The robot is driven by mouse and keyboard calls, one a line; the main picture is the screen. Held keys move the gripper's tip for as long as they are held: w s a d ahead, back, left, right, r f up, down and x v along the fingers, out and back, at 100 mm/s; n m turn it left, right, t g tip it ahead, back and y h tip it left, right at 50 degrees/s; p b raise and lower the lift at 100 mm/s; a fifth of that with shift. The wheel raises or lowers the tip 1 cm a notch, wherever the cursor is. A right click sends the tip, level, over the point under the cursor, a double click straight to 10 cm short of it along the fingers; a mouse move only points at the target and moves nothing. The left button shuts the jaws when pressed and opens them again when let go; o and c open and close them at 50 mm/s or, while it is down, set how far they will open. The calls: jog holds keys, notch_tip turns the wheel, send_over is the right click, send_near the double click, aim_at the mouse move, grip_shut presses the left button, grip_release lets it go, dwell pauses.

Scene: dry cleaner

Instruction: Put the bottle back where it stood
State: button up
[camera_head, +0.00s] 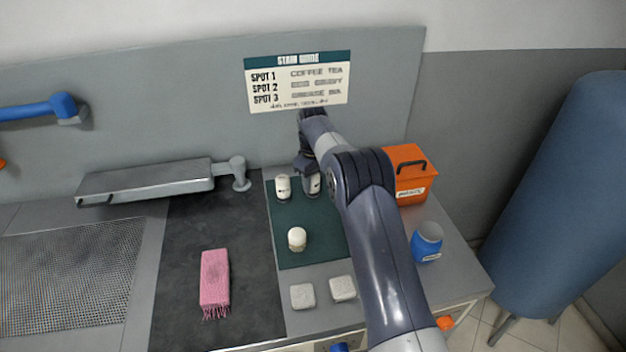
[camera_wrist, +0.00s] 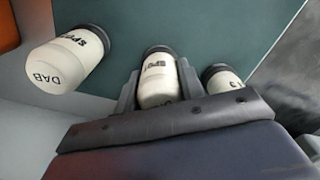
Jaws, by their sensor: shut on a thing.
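My gripper (camera_head: 310,174) is at the back of the dark green mat (camera_head: 280,222), shut on a white bottle (camera_wrist: 158,78) with a dark ring at its far end and "SPOT" lettering. This bottle shows small under the gripper in the head view (camera_head: 313,185). Whether it touches the mat I cannot tell. A similar white bottle (camera_head: 283,187) stands close on its left; it shows right of the fingers in the wrist view (camera_wrist: 222,78). Another, marked "DAB" (camera_wrist: 68,60), stands left in the wrist view; my arm seems to hide it in the head view. A white bottle (camera_head: 297,239) stands mid-mat.
An orange box (camera_head: 406,170) and a blue jar (camera_head: 428,242) stand right of my arm. Two pale square blocks (camera_head: 302,296) (camera_head: 342,288) lie in front of the mat. A pink cloth (camera_head: 214,280) lies on the dark surface left. A stain guide sign (camera_head: 298,82) hangs behind.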

jog(key=shift+f, duration=0.15)
jog(key=o, duration=1)
notch_tip(320, 180, up, 12)
jog(key=shift+r+b, duration=0.15)
jog(key=shift+b, duration=0.25)
